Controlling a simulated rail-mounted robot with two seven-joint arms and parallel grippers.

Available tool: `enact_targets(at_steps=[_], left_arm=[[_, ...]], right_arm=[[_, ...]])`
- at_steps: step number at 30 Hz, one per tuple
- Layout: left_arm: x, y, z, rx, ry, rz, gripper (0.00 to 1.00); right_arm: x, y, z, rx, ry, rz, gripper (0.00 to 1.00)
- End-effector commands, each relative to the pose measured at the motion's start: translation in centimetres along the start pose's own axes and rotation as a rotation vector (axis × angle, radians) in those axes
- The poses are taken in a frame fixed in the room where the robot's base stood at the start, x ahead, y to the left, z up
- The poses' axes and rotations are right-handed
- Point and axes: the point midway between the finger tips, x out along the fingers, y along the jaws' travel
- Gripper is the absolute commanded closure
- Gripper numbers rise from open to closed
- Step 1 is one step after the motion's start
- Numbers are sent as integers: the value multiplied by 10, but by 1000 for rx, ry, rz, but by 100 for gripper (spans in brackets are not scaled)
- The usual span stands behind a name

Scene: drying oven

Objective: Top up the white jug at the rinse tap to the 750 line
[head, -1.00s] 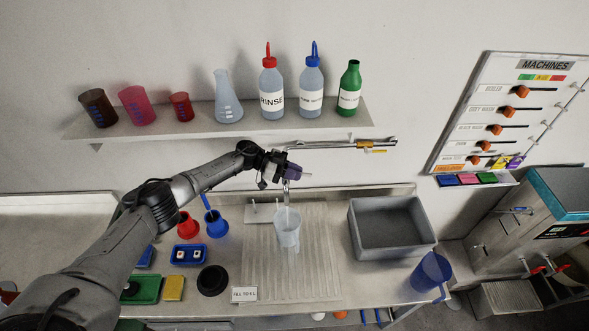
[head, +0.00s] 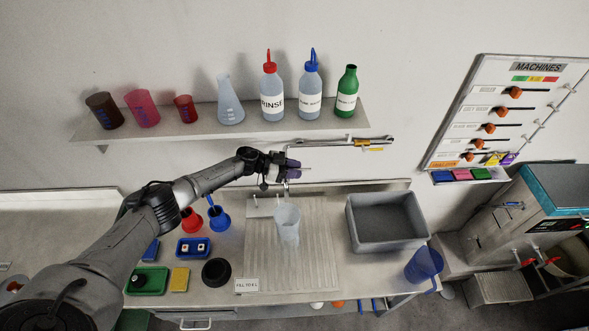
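The white jug (head: 287,226) is a pale translucent vessel standing upright on the ribbed drainboard (head: 317,265), below the rinse tap (head: 285,188). Its graduation lines and water level are too small to read. My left gripper (head: 294,165) is at the tap, above and apart from the jug. It covers the upper part of the tap, and I cannot tell whether its fingers are closed on anything. My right gripper is not in view.
A grey basin (head: 388,243) stands right of the drainboard, with a blue beaker (head: 424,264) at the counter's front edge. Blue and red pots, trays and a black ring (head: 216,272) lie left. A shelf (head: 200,129) of bottles and beakers is above.

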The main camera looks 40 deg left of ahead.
Motion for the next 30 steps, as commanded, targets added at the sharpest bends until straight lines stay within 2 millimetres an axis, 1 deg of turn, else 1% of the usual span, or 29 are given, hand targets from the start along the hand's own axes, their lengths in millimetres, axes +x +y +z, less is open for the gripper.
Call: enact_targets(at_steps=[1, 4, 11, 14, 17, 27, 30], left_arm=[[0, 0, 0, 0, 0, 0, 66], [0, 0, 0, 0, 0, 0, 58], [-1, 0, 0, 1, -1, 0, 58], [-6, -1, 1, 1, -2, -1, 58], [-19, -1, 2, 2, -4, -2, 58], [-85, 0, 3, 1, -5, -1, 58], [-102, 0, 3, 1, -4, -1, 58]], right_arm=[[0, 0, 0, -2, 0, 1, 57], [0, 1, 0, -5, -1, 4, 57], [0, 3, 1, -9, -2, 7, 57], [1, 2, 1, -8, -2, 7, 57], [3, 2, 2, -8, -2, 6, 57], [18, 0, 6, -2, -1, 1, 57], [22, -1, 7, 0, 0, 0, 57]])
